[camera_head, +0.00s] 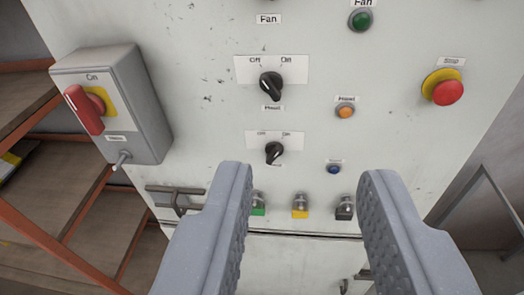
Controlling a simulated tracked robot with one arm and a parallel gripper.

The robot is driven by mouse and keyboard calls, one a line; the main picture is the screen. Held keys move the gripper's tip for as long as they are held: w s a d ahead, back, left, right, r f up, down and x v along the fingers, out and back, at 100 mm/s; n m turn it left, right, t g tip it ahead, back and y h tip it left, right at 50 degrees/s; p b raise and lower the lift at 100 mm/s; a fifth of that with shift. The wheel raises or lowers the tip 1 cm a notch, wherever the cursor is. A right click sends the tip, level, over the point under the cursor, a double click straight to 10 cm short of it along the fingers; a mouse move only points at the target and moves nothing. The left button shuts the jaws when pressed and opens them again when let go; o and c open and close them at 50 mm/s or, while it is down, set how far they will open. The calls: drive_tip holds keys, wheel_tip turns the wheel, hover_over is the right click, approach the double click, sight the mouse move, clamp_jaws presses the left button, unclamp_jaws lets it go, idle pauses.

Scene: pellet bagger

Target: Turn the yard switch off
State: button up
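I cannot read the word "yard" on any label. Two black rotary knobs sit on white plates on a pale grey cabinet front (215,115). The upper knob (271,86) has a label below it. The lower knob (274,152) has a plate that seems to read Off at left and On at right, with a small unreadable label below. Which marking each knob points to is unclear. My gripper (304,173) is open and empty, its two grey fingers wide apart at the bottom. The lower knob shows just above and left of the gap, and no contact is visible.
A grey box (143,105) with a red handle (84,109) juts out at left. A red stop button (447,92), green button (361,20), orange button (345,111) and blue button (334,169) are at right. Several small switches (300,204) sit low between the fingers. Shelves (75,225) stand left.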

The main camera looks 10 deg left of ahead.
drive_tip(key=w+a+f+m+t+y+b, duration=0.1)
drive_tip(key=w+a+f+m+b, duration=0.2)
drive_tip(key=w+f, duration=1)
drive_tip(key=m+t+h+b, duration=0.1)
drive_tip(key=m+b, duration=0.2)
approach(275, 157)
drive_tip(key=w, duration=0.7)
drive_tip(key=shift+w+f, duration=0.25)
drive_tip(key=shift+w, duration=0.15)
drive_tip(key=shift+w+r, duration=0.1)
drive_tip(key=shift+w, duration=0.4)
clamp_jaws()
